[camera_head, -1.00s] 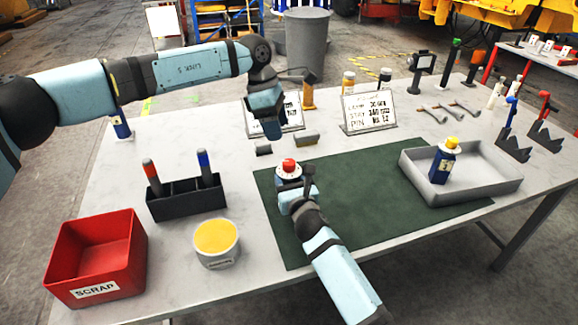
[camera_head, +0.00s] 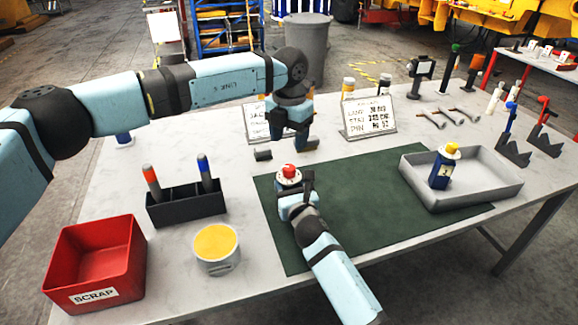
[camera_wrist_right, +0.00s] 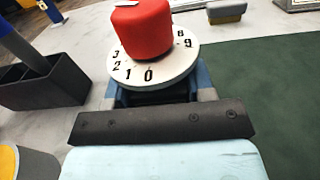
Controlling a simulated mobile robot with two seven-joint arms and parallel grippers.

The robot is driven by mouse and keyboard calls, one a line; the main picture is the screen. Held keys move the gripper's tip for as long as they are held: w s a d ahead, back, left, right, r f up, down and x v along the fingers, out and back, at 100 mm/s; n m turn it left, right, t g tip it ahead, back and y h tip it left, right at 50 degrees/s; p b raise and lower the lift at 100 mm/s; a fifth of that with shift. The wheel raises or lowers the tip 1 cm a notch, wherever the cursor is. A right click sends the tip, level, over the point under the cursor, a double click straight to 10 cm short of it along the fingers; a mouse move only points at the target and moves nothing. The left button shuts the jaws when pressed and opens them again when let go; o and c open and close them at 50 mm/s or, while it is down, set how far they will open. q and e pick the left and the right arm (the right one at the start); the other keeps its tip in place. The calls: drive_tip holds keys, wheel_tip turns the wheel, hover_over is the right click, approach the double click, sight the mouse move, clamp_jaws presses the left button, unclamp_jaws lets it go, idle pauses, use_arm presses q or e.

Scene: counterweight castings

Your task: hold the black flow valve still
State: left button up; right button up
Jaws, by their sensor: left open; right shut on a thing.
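The flow valve has a red knob (camera_wrist_right: 143,30) over a white numbered dial (camera_wrist_right: 150,66); it also shows in the head view (camera_head: 289,172). Its dark body (camera_wrist_right: 152,98) is mostly hidden below the dial. My right gripper (camera_wrist_right: 160,95) is shut on this body, with a blue finger on each side, above the green mat (camera_head: 370,200). The 0 on the dial faces the wrist camera. My left gripper (camera_head: 299,145) is open, behind the valve and apart from it, low over a small grey block (camera_head: 311,144). Whether it touches that block cannot be told.
Another small block (camera_head: 263,155) lies left of my left gripper. Two sign stands (camera_head: 368,117) stand behind. A grey tray (camera_head: 480,190) with a blue bottle (camera_head: 441,168) is at right. A black holder (camera_head: 187,207), yellow-topped tin (camera_head: 216,262) and red scrap bin (camera_head: 95,262) are at left.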

sight(289, 167)
use_arm(q)
wheel_tip(289, 167, down, 9)
drive_tip(key=shift+r, duration=0.1)
idle(0.3)
drive_tip(key=c, duration=0.9)
